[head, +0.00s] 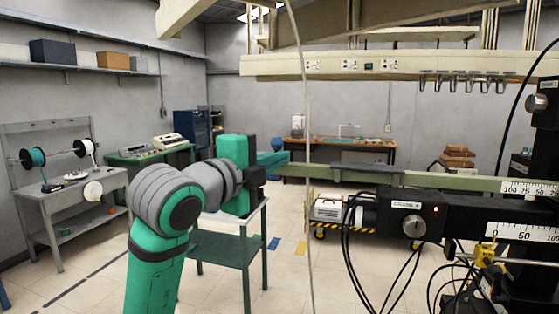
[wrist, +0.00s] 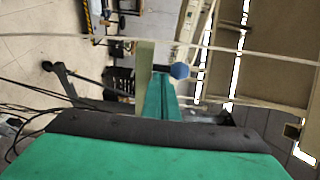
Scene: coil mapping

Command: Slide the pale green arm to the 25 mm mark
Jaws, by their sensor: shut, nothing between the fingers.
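The pale green arm (head: 395,179) is a long, level bar in the head view, running from the middle to the dark housing at the right. Its free left end is beside my gripper (head: 283,159). In the wrist view the pale green arm (wrist: 145,72) shows as a short upright strip just left of my gripper's teal fingers (wrist: 161,82). The fingers are shut with nothing between them. I cannot tell whether they touch the bar. A white scale (head: 530,188) at the far right carries marks including 100, 75 and 50; the 25 mark is not clearly readable.
A black unit (head: 412,225) with a knob and hanging cables stands under the bar, with a second scale (head: 522,232). A thin pale cable (head: 306,140) hangs in front of the bar. A green stand (head: 228,246) is behind my arm. A rounded blue piece (wrist: 180,71) is near my fingertips.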

